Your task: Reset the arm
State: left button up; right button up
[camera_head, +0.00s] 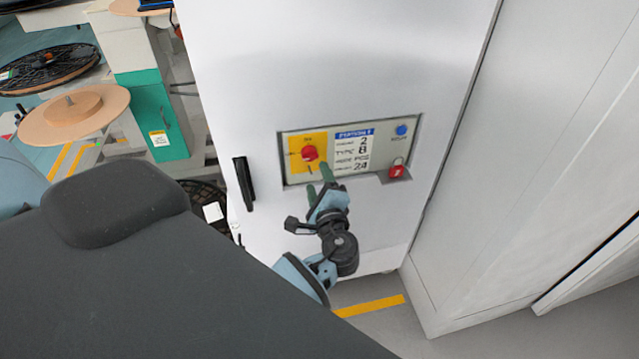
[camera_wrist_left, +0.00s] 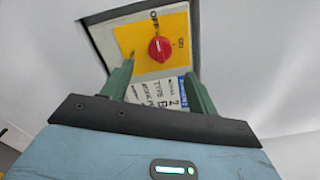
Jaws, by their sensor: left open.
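A red rotary knob (camera_head: 309,153) sits on a yellow plate at the left of the control panel (camera_head: 378,141) of a white cabinet. In the left wrist view the knob (camera_wrist_left: 160,49) has OFF and ON marks around it; I cannot tell exactly which mark it points at. My left gripper (camera_head: 319,181) is just below the knob, its two green fingers apart and pointing at the panel. In the left wrist view the open gripper (camera_wrist_left: 160,72) has nothing between its fingers, and the knob shows beyond the fingertips. My right gripper is out of view.
A black handle (camera_head: 243,183) sticks out from the cabinet left of the panel. Reels (camera_head: 72,112) stand at the far left. White cabinets close off the right.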

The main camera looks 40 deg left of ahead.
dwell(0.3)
pick_arm(q)
jog(key=s+d+f+n+g+h, duration=0.1)
jog(key=s+d+f+h, duration=0.25)
jog(key=s+f, duration=0.4)
jog(key=s+d+f+n+g+h, duration=0.15)
jog(key=s+f+h, duration=0.3)
jog(key=f, duration=0.55)
jog(key=s+d+f+n+h, duration=0.2)
jog(key=s+d+n+h, duration=0.1)
jog(key=s, duration=0.6)
jog(key=s+d+f+n+h, duration=0.1)
jog(key=s+d+n+h, duration=0.3)
jog(key=s, duration=0.6)
jog(key=shift+s+d+f+n+h, duration=0.35)
jog(key=shift+d+n, duration=0.15)
jog(key=shift+n, duration=0.35)
